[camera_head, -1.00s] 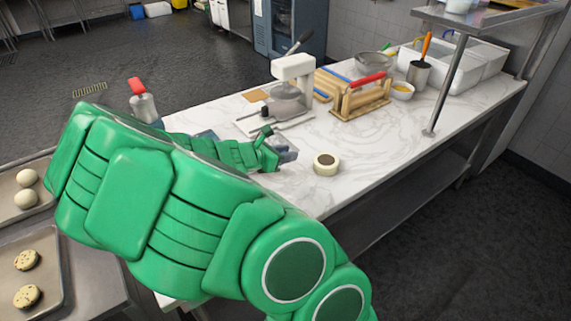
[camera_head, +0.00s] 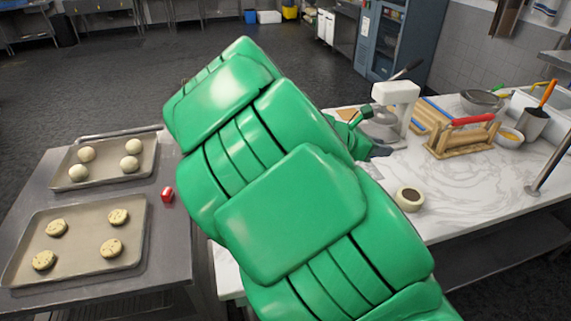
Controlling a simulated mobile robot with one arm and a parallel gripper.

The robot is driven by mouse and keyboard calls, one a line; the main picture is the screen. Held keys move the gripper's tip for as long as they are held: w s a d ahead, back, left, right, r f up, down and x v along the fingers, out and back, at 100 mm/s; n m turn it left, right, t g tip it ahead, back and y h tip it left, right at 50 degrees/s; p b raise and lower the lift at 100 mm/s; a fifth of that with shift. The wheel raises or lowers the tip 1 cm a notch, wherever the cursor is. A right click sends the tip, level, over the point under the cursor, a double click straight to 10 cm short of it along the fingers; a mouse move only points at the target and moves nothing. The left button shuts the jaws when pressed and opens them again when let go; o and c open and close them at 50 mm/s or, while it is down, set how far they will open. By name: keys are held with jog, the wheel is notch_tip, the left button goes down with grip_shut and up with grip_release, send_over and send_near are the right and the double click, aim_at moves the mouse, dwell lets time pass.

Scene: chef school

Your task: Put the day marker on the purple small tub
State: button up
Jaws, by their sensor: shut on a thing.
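My big green arm fills the middle of the view. My gripper (camera_head: 380,149) shows only in part past the arm's right side, low by the marble worktop and in front of the white press. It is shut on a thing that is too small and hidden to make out. I cannot make out the day marker or the purple small tub; the arm covers much of the worktop's left part.
A cream round item with a dark centre (camera_head: 409,199) lies on the marble worktop (camera_head: 465,205). Behind are a white press (camera_head: 396,93) and a wooden rack (camera_head: 462,140). Left, a steel table (camera_head: 30,185) holds trays of dough balls and cookies, and a small red thing (camera_head: 167,195).

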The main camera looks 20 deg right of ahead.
jog(key=a+r+n+t+y, duration=0.1)
jog(key=a+r+n+t, duration=0.2)
jog(key=a, duration=2.8)
jog(key=shift+t, duration=0.4)
jog(key=w+f, duration=0.3)
jog(key=w, duration=0.1)
jog(key=w+f, duration=0.3)
jog(key=w, duration=0.2)
jog(key=w+a+f, duration=0.1)
jog(key=w+f, duration=0.3)
jog(key=shift+w, duration=0.35)
jog(key=shift+w+f, duration=0.35)
jog(key=shift+f, duration=1.55)
jog(key=shift+f, duration=0.1)
jog(key=o, duration=1)
